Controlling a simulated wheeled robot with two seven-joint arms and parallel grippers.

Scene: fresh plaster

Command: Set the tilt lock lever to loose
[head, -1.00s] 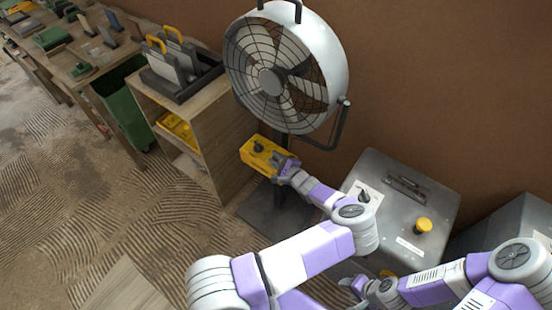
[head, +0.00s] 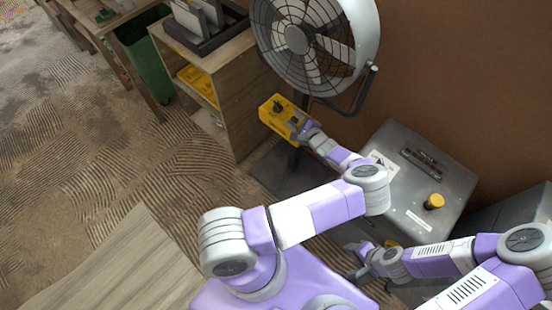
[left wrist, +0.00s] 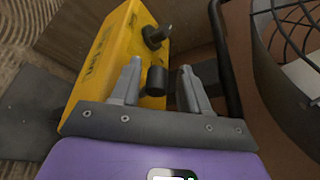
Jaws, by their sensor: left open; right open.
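The drum fan (head: 297,40) stands against the brown wall, with a yellow control box (head: 272,118) on its stand. In the left wrist view the yellow box (left wrist: 108,62) carries a black knob (left wrist: 156,36) on its face. A short dark cylindrical handle (left wrist: 156,80) sits between my left fingertips; it may be the tilt lock lever, but its shaft is hidden. My left gripper (left wrist: 160,72) is open, one finger on each side of this handle, with visible gaps. In the head view my left gripper (head: 303,128) is beside the box. My right gripper (head: 352,254) is open, low beside the metal cabinet.
The grey metal cabinet (head: 405,215) with a yellow button (head: 434,201) stands right of my left arm. A wooden shelf (head: 238,85) is left of the fan. The fan's black bracket (left wrist: 226,65) runs close to the right finger. Ridged floor at left is open.

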